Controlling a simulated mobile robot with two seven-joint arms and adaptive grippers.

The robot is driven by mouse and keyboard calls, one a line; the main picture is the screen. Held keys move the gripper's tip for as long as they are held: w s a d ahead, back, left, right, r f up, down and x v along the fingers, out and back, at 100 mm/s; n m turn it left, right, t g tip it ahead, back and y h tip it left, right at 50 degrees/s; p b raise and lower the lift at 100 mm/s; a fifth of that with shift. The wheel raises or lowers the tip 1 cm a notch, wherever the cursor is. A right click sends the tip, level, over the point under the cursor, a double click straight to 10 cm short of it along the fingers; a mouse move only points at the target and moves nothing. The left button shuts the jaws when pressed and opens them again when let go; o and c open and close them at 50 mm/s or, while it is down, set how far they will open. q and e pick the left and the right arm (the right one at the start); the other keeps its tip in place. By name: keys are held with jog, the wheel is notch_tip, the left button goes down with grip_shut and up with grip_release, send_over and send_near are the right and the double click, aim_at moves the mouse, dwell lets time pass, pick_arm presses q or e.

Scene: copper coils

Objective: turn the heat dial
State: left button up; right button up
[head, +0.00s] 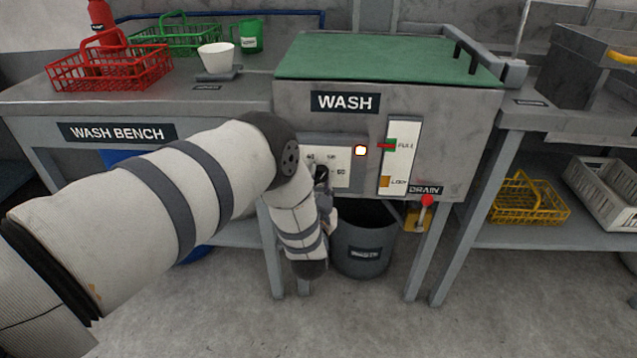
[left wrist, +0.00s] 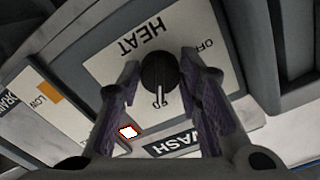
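The heat dial (head: 322,172) is a round dark knob on a white plate (head: 341,153) on the front of the wash tank. In the left wrist view the dial (left wrist: 160,72) has a white pointer aimed at a number on the side of the WASH sign, away from the OFF mark. My left gripper (left wrist: 160,62) has a finger on each side of the dial, closed in close around it. In the head view the left gripper (head: 327,200) is partly hidden by my arm. My right gripper is in neither view.
A lit indicator (head: 360,151) and a level gauge (head: 400,157) are right of the dial. A red-knobbed drain lever (head: 427,200) is lower right. A grey bucket (head: 362,262) stands below. Baskets and a white cup (head: 216,57) stand on the left bench.

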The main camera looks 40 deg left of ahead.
pick_arm(q)
jog(key=shift+c, duration=1)
jog(key=shift+n, duration=0.3)
jog(key=n, duration=0.5)
jog(key=shift+d+n, duration=0.1)
jog(key=shift+n, duration=0.2)
jog(key=n, duration=0.6)
jog(key=shift+w+d+p, duration=0.1)
jog(key=shift+d+p, duration=0.05)
jog(key=shift+p, duration=0.25)
jog(key=n, duration=0.6)
jog(key=shift+d+n, duration=0.1)
jog(key=shift+n, duration=0.2)
jog(key=shift+w+r+n, duration=0.1)
jog(key=shift+r+n, duration=0.05)
jog(key=shift+n, duration=2.45)
